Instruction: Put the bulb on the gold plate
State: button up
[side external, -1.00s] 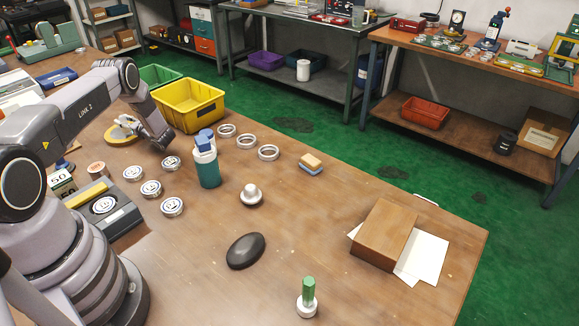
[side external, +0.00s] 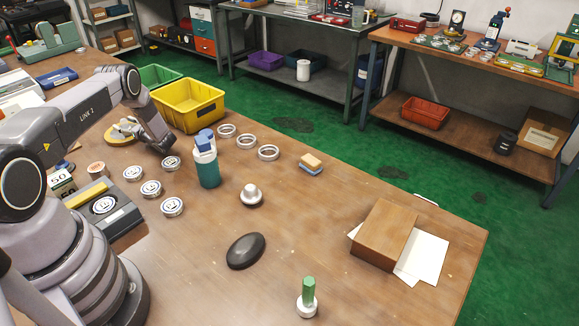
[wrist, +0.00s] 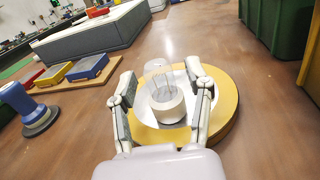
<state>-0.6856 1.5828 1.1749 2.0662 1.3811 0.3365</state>
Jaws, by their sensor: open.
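The bulb (wrist: 167,106), with clear glass and a white base, is on the pale middle of the gold plate (wrist: 228,98) in the wrist view. It looks upright or slightly tilted. My gripper (wrist: 160,88) is open, with one finger on each side of the bulb and gaps showing between. In the side external view the gold plate (side external: 117,134) lies at the table's far left, partly behind my gripper (side external: 163,148). The bulb cannot be made out there.
A yellow bin (side external: 188,104) and a green bin (side external: 158,76) stand just behind the plate. A teal bottle (side external: 207,168) and several bearing rings (side external: 171,163) are to the right and front.

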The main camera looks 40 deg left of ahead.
jog(key=shift+d+r, duration=0.15)
jog(key=d, duration=0.3)
jog(key=w+d, duration=0.1)
jog(key=d, duration=0.3)
jog(key=w+d, duration=0.1)
jog(key=d, duration=0.3)
jog(key=shift+d, duration=0.15)
jog(key=d+r+n+g+h, duration=0.1)
jog(key=d+r+n+h, duration=0.15)
jog(key=r, duration=0.65)
jog(key=d+r+n+g+h, duration=0.1)
jog(key=d+r+n+g, duration=0.2)
jog(key=r, duration=0.5)
jog(key=s+d+r+n+t+h, duration=0.2)
jog(key=s+d+r+n+h, duration=0.25)
jog(key=d+r, duration=0.6)
jog(key=s+d+r+n+t+h, duration=0.3)
jog(key=s+d+r+t+h, duration=0.2)
jog(key=s+d, duration=0.3)
jog(key=s+d+r+n+t+h, duration=0.3)
jog(key=s+d, duration=0.6)
jog(key=d, duration=0.5)
jog(key=shift+s+d+r+t+h, duration=0.15)
jog(key=shift+d+r+t+h, duration=0.25)
jog(key=shift+r+t+h, duration=0.65)
